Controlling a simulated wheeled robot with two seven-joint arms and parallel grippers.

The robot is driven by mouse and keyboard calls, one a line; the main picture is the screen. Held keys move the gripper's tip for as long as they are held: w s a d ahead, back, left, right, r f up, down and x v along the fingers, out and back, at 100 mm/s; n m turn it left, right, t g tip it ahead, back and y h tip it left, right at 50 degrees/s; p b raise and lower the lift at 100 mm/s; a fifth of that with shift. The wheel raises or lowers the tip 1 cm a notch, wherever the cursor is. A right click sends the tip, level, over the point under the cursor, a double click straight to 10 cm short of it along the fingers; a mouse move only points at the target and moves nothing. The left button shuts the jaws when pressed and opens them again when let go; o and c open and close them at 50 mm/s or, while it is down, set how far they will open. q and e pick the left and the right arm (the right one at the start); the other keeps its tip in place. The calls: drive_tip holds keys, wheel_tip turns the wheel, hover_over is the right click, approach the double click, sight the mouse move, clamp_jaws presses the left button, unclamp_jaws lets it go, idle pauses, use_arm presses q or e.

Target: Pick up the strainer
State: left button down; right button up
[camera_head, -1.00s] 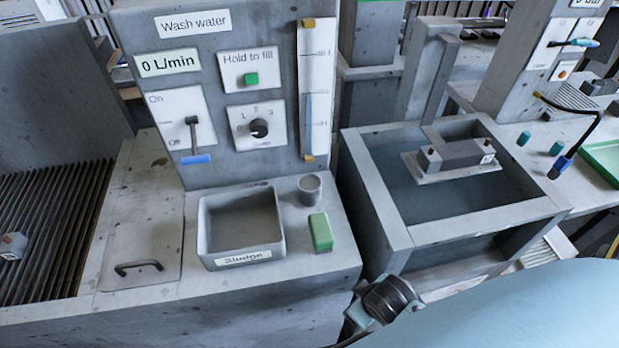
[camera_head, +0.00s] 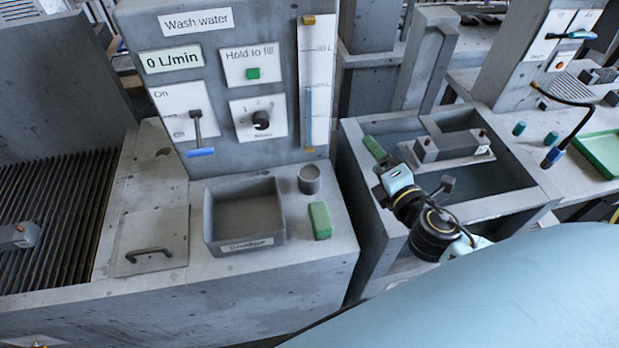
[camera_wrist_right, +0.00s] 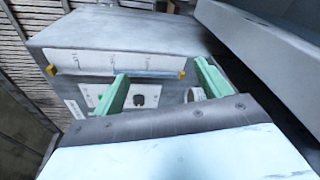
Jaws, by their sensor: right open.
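I cannot surely tell which thing is the strainer. A small grey round cup (camera_head: 310,179) stands upright on the counter, right of the grey "Sludge" bin (camera_head: 217,247), and may be it. My right gripper (camera_head: 375,148) is over the left edge of the open tank, right of the cup and apart from it. In the right wrist view its two green fingers (camera_wrist_right: 163,84) are spread with nothing seen held between them. The wash-water panel (camera_wrist_right: 135,62) lies beyond them. A pale round rim shows near the right finger there, too small to identify. My left gripper is not in view.
A green block (camera_head: 320,220) lies in front of the cup. The panel (camera_head: 218,90) with a switch and dial rises behind. The tank (camera_head: 375,225) holds a grey block (camera_head: 450,145). A green tray (camera_head: 600,152) is at right; a slotted grate (camera_head: 60,200) at left.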

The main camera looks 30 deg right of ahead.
drive_tip(key=a+n+y, duration=0.3)
drive_tip(key=n+y, duration=0.3)
drive_tip(key=n, duration=0.6)
drive_tip(key=n+g+y, duration=0.3)
drive_tip(key=n+g, duration=0.1)
drive_tip(key=n, duration=0.5)
approach(315, 175)
drive_tip(key=shift+g, duration=0.4)
drive_tip(key=x, duration=1)
drive_tip(key=shift+w+r+p, duration=0.2)
drive_tip(key=shift+w+p, duration=0.05)
drive_tip(key=shift+p, duration=0.05)
drive_tip(key=c, duration=1.1)
